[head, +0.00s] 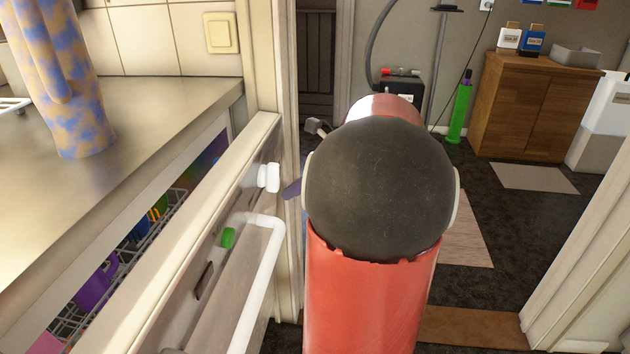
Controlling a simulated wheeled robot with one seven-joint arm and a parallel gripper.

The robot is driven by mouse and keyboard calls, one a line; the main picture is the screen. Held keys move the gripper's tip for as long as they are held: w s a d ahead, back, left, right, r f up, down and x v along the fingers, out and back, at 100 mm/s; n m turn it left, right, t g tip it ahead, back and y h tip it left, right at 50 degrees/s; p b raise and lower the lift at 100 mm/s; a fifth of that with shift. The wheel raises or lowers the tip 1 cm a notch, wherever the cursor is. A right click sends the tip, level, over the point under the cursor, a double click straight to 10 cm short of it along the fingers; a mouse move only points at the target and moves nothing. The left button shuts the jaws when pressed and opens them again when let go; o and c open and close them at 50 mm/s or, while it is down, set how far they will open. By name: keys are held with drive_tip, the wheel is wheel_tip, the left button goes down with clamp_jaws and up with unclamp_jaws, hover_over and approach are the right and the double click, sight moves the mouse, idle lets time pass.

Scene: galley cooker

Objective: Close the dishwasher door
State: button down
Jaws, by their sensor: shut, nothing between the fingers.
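The dishwasher door (170,262) is partly open, tilted out from under the counter. Its pale top edge runs diagonally from the lower left to the upper middle. Its front faces right, with a white bar handle (262,285), a green button (228,237) and a white knob (268,177). A wire rack (125,262) with colourful dishes shows in the gap behind it. My gripper (292,188) is mostly hidden behind my red and black arm. Only a dark bluish tip shows, shut, beside the white knob. I cannot tell whether it touches the door.
A metal counter (150,135) lies above the dishwasher, with a patterned blue and tan object (75,90) on it. A door frame (290,180) stands just beyond the door. Dark floor with a wooden cabinet (530,105) and a green bottle (460,112) lies farther back right.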

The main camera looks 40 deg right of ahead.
sight(265, 195)
drive_tip(key=shift+w+a+r, duration=0.15)
drive_tip(key=shift+w+a, duration=0.35)
drive_tip(key=shift+w, duration=0.1)
drive_tip(key=shift+w+a+r, duration=0.15)
drive_tip(key=shift+w+a, duration=0.3)
drive_tip(key=shift+w, duration=0.15)
